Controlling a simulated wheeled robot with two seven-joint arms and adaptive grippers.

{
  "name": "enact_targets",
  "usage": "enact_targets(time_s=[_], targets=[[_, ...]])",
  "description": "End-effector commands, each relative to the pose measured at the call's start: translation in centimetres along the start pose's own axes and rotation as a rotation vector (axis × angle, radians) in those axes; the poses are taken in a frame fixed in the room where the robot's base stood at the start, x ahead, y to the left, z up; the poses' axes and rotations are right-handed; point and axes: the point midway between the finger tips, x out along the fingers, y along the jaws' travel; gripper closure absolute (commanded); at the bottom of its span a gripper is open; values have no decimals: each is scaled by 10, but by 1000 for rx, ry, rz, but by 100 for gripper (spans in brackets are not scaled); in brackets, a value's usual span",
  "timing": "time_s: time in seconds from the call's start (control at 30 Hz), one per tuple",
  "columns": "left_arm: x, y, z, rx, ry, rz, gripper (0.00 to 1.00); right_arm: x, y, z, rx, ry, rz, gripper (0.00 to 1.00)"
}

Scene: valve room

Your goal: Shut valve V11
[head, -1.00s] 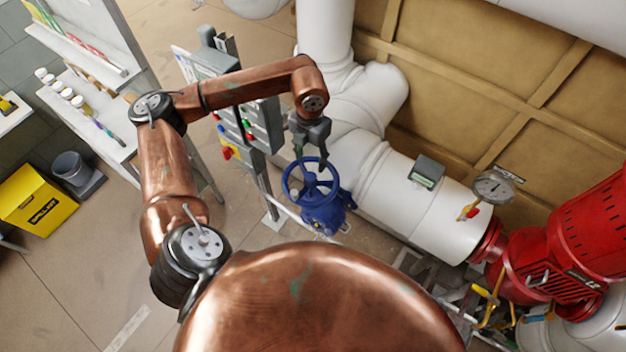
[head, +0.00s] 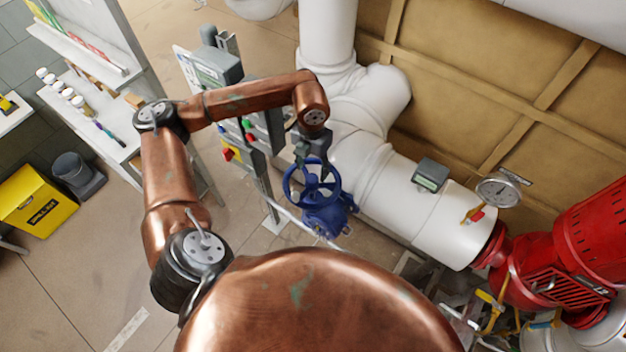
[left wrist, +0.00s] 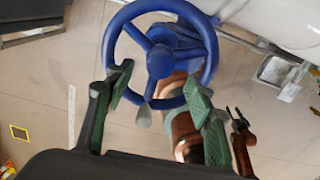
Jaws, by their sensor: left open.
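A blue valve (head: 325,215) with a round handwheel sits beside the white pipe in the head view. No V11 tag can be read. The blue handwheel also fills the upper middle of the left wrist view (left wrist: 205,45), with its spokes, hub and a small grey handle knob. My left gripper (head: 318,172) is over the wheel, pointing down. In the left wrist view its two green-padded fingers (left wrist: 160,95) are spread apart, one near each side of the wheel's near rim. I cannot tell whether they touch it.
A thick white pipe (head: 405,200) runs behind the valve, with a gauge (head: 497,190) and a red pump (head: 590,235) to the right. A yellow bin (head: 38,200) stands far left on open floor.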

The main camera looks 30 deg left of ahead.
Motion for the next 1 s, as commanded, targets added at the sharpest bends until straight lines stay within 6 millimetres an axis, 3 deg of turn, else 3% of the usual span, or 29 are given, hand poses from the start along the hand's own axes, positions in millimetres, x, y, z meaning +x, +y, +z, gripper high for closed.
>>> enact_targets(time_s=[0.3, 0.67, 1.0], targets=[[1, 0, 0, -445, 0, 0, 51, 9, 0, 1, 0, 0, 1, 60], [1, 0, 0, -719, 0, 0, 51, 11, 0, 1, -1, 0, 1, 60], [0, 0, 0, -1198, 1, 0, 51, 12, 0, 1, -1, 0, 0, 60]])
